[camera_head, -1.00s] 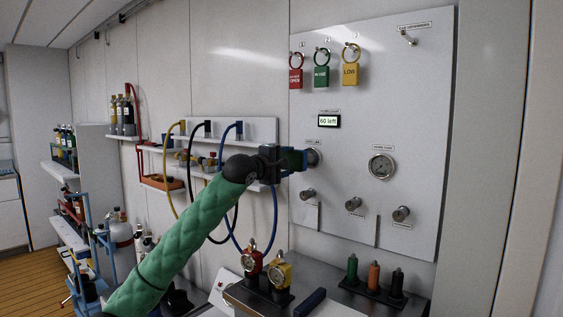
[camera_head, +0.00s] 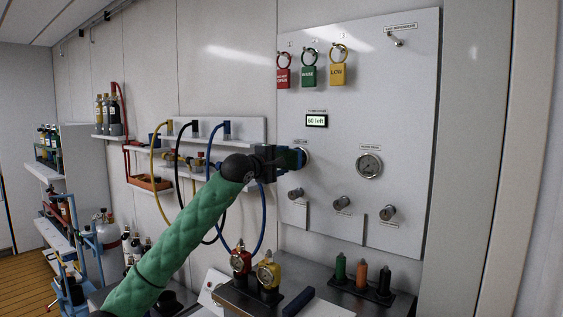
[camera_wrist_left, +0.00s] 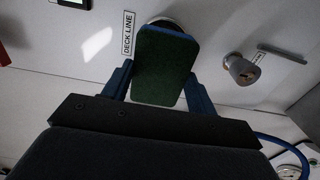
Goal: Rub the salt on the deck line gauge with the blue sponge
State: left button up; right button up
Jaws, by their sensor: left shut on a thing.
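My left gripper (camera_head: 288,158) reaches the white panel from the left, at the deck line gauge (camera_head: 303,156). In the left wrist view its two blue fingers are shut on the sponge (camera_wrist_left: 163,66), a block with a dark green face and a blue edge. The sponge lies over the gauge beside the "DECK LINE" label (camera_wrist_left: 128,33). Only a bit of the gauge's round rim (camera_wrist_left: 172,22) shows past the sponge. The dial and any salt on it are hidden. I cannot tell whether the sponge touches the glass. My right gripper is not in view.
The panel also has another round gauge (camera_head: 369,165), several knobs below, a "60 left" display (camera_head: 316,121) and red, green and yellow tags above. Yellow, black and blue hoses (camera_head: 254,215) hang left. Red and yellow gauges and three coloured bottles (camera_head: 361,274) stand on the bench below.

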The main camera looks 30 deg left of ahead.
aim_at(291, 160)
pick_arm(q)
jog(key=shift+w, duration=1.3)
dwell(0.4)
jog(key=shift+d, duration=0.2)
jog(key=shift+s+d+b, duration=0.15)
jog(key=shift+d+b, duration=0.05)
jog(key=shift+d, duration=0.75)
jog(key=shift+s+d+b, duration=0.1)
jog(key=shift+d+b, duration=0.1)
jog(key=shift+d, duration=0.7)
jog(key=shift+w, duration=0.1)
jog(key=shift+a+r+b, duration=0.1)
jog(key=shift+a+b, duration=0.35)
jog(key=shift+a, duration=0.15)
jog(key=shift+w+a, duration=0.15)
jog(key=shift+a, duration=0.55)
jog(key=shift+w+a, duration=0.1)
jog(key=shift+a, duration=0.6)
